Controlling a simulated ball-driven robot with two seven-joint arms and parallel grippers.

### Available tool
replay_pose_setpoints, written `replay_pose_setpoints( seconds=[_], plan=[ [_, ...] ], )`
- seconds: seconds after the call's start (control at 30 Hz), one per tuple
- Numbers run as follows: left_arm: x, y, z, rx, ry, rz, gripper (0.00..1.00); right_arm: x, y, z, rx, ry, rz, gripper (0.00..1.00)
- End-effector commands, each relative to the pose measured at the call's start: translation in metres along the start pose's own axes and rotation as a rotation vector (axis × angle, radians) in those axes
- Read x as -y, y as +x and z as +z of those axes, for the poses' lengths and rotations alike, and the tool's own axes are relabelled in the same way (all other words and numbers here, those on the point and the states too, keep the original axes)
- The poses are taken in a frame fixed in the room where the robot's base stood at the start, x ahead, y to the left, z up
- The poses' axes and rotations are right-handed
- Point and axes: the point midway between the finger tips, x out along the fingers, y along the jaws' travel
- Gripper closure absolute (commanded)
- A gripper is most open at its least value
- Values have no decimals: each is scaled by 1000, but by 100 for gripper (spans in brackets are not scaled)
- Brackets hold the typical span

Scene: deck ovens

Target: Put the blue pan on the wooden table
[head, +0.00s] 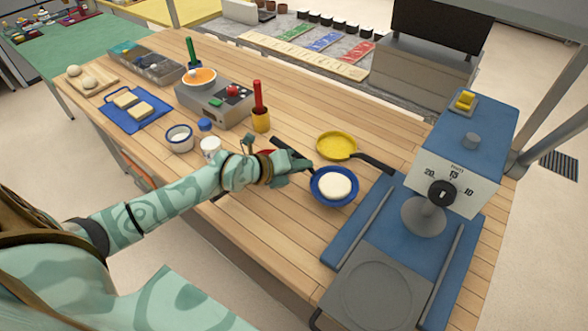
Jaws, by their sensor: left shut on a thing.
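The blue pan (315,190) is right of the middle, over the wooden table (262,213), with a round white piece (335,185) in it. Its black handle points up and left. My left gripper (298,165) comes in from the left and is shut on the blue pan's handle. The fingertips are small and partly hidden. I cannot tell for sure whether the pan touches the tabletop. My right gripper is not in view.
A yellow pan (337,144) lies just behind the blue pan. A blue press with a dial (457,175) stands at the right. Bare planks lie in front of the blue pan.

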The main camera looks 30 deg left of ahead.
Motion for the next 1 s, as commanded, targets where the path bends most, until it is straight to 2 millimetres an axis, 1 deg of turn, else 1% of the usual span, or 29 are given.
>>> replay_pose_setpoints(
  seconds=[0.23,0.47,0.67,0.7,0.77,1.0],
  plan=[
    [-28,17,-15,-1,-1,1,100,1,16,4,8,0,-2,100],
    [-27,16,-14,1,0,-2,100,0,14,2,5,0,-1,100],
    [-31,18,-17,0,-1,-2,100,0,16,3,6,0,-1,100],
    [-32,18,-17,-1,0,0,76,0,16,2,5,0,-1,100],
    [-31,18,-17,-1,0,0,61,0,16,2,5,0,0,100],
    [-31,18,-17,-1,0,0,61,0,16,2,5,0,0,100]
  ],
)
